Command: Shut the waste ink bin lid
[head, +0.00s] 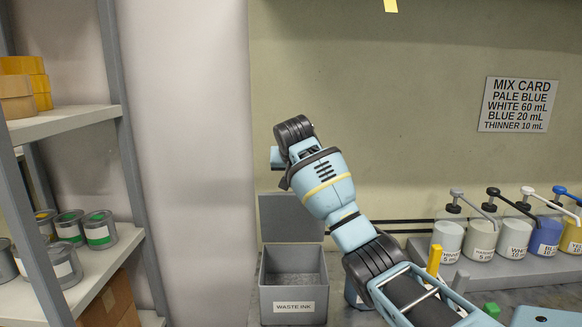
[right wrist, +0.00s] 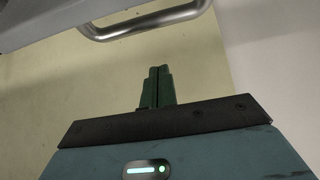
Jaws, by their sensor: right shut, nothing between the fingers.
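The grey waste ink bin (head: 293,299) stands on the counter with a "WASTE INK" label on its front. Its grey lid (head: 290,222) stands raised, upright at the back of the open box, and the inside shows. My right arm reaches in from the right, its wrist above and in front of the lid's upper right part. In the right wrist view my right gripper (right wrist: 157,84) is shut and empty, its green fingertips close together. Above them is a light grey panel with a curved metal handle (right wrist: 152,28), apart from the fingers; I cannot tell for sure whether it is the lid's.
Several pump bottles (head: 484,240) stand at the right under the mix card (head: 517,105). A yellow block (head: 434,261) and a green block (head: 491,310) are near my arm. A shelf (head: 75,124) with cans stands at the left. A beige wall is behind.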

